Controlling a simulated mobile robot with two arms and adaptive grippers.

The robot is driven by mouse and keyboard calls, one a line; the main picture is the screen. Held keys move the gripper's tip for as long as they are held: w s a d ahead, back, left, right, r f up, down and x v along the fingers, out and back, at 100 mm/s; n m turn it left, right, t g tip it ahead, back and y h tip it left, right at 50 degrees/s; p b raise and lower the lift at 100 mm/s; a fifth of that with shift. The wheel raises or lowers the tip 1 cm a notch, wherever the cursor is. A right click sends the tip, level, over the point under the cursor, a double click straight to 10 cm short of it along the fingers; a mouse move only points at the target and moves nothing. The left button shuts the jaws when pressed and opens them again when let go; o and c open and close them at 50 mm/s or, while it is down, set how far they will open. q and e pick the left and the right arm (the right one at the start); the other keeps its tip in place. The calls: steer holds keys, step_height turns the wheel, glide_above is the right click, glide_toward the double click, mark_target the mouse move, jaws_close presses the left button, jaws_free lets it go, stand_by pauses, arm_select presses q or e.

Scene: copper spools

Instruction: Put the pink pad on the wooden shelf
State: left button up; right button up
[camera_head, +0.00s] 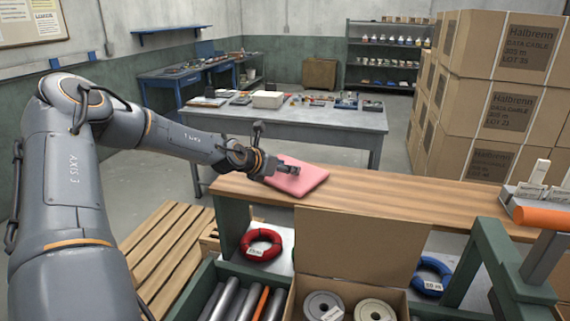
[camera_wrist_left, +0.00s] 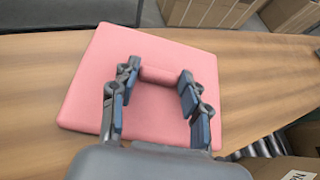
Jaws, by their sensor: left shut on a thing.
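The pink pad (camera_head: 308,182) is a flat square with a raised roll-shaped grip on top. It lies level over the left part of the wooden shelf (camera_head: 400,201), with wood around it in the left wrist view (camera_wrist_left: 250,80). I cannot tell whether its underside touches the wood. My left gripper (camera_head: 288,168) reaches in from the left. In the left wrist view, its two fingers (camera_wrist_left: 160,78) are on either side of the grip of the pad (camera_wrist_left: 95,85), shut on it. My right gripper is not in view.
An open cardboard box (camera_head: 355,246) with spools stands in front of the shelf. Red (camera_head: 261,243) and blue (camera_head: 431,276) cable coils lie below. A green frame (camera_head: 500,262) and white-labelled items (camera_head: 532,190) are at right.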

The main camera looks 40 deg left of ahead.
arm_select(q)
steer(key=shift+d, duration=0.1)
steer(key=o, duration=1)
steer(key=shift+f, duration=0.1)
steer(key=shift+o, duration=0.2)
steer(key=shift+s+r, duration=0.1)
steer(key=shift+r, duration=0.15)
steer(key=b+v, duration=0.2)
steer(key=v, duration=0.9)
steer(key=shift+s, duration=0.4)
